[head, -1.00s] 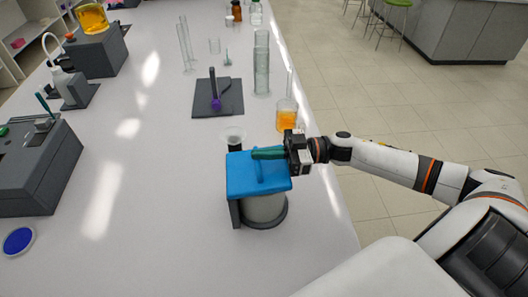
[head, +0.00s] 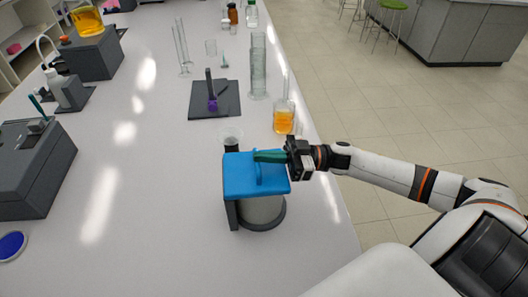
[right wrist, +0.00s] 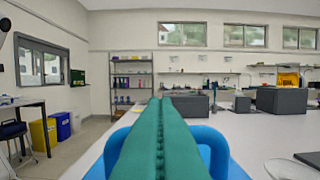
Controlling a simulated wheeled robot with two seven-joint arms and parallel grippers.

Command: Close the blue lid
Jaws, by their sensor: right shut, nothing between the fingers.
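The blue lid (head: 245,178) lies flat across the top of the membrane rig, a dark frame with a round pale vessel (head: 262,210) under it. A blue loop handle stands up from the lid; it also shows in the right wrist view (right wrist: 205,138). My right gripper (head: 268,156) has its green fingers shut with nothing between them. The fingers lie level just over the lid, at the handle. In the right wrist view the closed fingers (right wrist: 160,140) reach forward across the handle. Whether they touch it I cannot tell. My left gripper is not in view.
A glass funnel or dish (head: 231,136) stands right behind the rig. A flask with orange liquid (head: 284,118) and glass cylinders (head: 258,68) stand farther back. A dark pad (head: 214,100) holds a purple-tipped tool. Grey devices (head: 35,165) line the left; the bench between is clear.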

